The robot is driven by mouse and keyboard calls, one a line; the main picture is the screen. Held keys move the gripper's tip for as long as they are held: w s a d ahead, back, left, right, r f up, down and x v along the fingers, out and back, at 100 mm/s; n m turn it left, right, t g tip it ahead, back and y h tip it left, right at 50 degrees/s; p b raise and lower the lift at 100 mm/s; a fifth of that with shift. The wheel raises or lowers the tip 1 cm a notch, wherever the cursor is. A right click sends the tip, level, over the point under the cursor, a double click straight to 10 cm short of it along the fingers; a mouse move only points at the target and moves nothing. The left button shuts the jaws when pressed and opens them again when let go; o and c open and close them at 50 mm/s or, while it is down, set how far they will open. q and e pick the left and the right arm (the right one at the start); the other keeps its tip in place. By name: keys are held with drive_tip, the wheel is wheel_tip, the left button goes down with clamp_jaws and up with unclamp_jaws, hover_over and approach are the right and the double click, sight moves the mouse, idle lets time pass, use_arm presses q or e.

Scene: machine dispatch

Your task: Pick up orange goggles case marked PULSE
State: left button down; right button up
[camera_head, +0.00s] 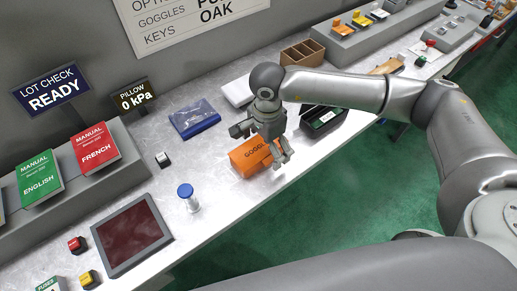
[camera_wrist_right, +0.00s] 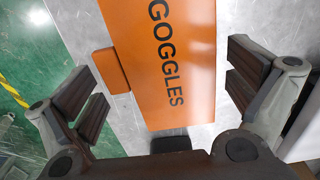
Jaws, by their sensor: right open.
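An orange case (camera_head: 240,160) lies on the grey bench near its front edge in the head view. The right wrist view shows it large, with the word GOGGLES on its top (camera_wrist_right: 170,55); no PULSE marking is visible. My right gripper (camera_head: 274,158) is above the case and partly covers it. In the right wrist view its fingers (camera_wrist_right: 168,90) are open, one on each side of the case, with gaps to both sides. My left gripper is not in view.
A black bin (camera_head: 322,121) stands just right of the case, close to my gripper. A blue pouch (camera_head: 194,119) and a white item (camera_head: 238,92) lie behind.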

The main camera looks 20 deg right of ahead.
drive_tip(key=shift+f, duration=0.2)
drive_tip(key=c, duration=1.1)
drive_tip(key=shift+r, duration=0.1)
drive_tip(key=shift+c, duration=0.2)
